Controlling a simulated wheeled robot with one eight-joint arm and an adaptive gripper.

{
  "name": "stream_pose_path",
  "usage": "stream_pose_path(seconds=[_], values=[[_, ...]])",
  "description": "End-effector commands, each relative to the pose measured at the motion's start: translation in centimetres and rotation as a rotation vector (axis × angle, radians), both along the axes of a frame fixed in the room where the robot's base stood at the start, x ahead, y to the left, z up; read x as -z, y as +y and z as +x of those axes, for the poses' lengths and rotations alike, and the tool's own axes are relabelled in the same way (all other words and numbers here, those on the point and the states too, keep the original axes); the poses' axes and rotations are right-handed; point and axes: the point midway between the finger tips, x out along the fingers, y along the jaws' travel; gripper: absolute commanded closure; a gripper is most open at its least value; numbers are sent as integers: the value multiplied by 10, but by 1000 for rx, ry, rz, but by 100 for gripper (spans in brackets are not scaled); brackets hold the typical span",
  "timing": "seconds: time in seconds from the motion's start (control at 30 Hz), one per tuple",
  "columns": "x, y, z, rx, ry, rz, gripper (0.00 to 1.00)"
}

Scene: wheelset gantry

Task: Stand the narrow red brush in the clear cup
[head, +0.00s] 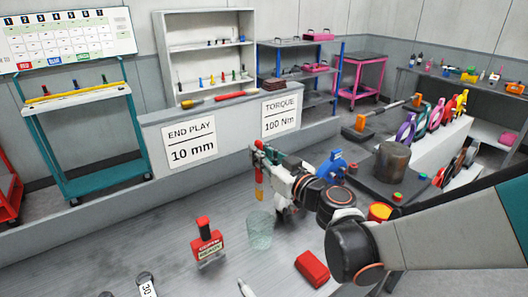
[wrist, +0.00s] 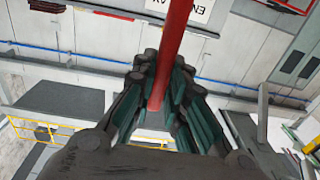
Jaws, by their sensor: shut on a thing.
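My gripper (head: 266,160) is shut on the narrow red brush (head: 259,175), which hangs roughly upright with a yellow band along it. In the wrist view, the red shaft (wrist: 174,50) runs between the dark and green finger pads of my gripper (wrist: 160,95). The clear cup (head: 260,230) stands on the grey bench, pale green and see-through. The brush's lower end shows just above the cup's rim in the head view, apart from it. I cannot tell whether it is exactly over the opening. The cup is not visible in the wrist view.
A red bottle-like item with a label (head: 207,241) stands left of the cup. A red block (head: 312,268) lies to its right. A white marker-like item (head: 246,288) lies in front. A blue clamp (head: 335,164) and a dark cylinder (head: 393,162) stand behind my arm.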

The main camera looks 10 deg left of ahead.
Motion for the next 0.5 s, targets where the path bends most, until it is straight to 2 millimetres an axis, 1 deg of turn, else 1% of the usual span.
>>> stream_pose_path(seconds=[0.37, 0.5], values=[[1, -2, 0, 1, -1, 1, 100], [7, -2, 0, 0, -1, 1, 100]])
